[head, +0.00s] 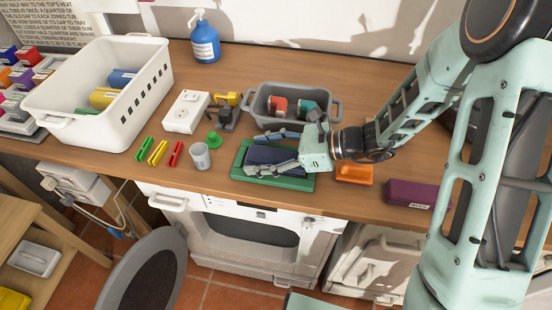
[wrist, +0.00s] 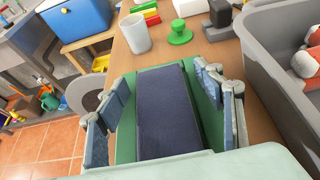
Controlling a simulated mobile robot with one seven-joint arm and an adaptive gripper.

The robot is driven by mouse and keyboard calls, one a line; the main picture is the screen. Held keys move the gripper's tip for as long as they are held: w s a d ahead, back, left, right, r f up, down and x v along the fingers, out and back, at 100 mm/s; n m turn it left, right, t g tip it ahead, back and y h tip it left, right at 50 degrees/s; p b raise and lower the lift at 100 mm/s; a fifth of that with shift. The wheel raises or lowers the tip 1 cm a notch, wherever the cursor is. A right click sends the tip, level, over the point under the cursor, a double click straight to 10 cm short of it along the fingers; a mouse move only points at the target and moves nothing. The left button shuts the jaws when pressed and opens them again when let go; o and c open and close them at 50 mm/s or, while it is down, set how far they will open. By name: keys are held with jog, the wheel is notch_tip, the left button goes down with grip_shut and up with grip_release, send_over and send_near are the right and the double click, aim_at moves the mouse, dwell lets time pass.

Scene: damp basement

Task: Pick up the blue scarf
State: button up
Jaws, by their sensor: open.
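The blue scarf (head: 271,154) is a dark navy folded rectangle lying flat on a green tray (head: 292,183) on the wooden counter. In the wrist view the scarf (wrist: 168,110) fills the middle, with the green tray (wrist: 126,132) showing at both sides. My gripper (head: 268,152) is over the tray, coming from the right. Its fingers are spread apart, one on each side of the scarf, with nothing held between them. In the wrist view my gripper (wrist: 160,88) straddles the scarf. I cannot tell whether the fingers touch the tray. My gripper's palm hides the scarf's near end.
A grey bin (head: 338,112) with red and teal items stands just behind the tray. An orange dish (head: 354,174) and a purple box (head: 413,194) lie to the right. A grey cup (head: 201,157) and green knob (head: 214,138) stand left. A white basket (head: 66,126) is farther left.

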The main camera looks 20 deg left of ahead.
jog(key=shift+s+f, duration=0.1)
jog(key=shift+c, duration=0.4)
jog(key=c, duration=1.2)
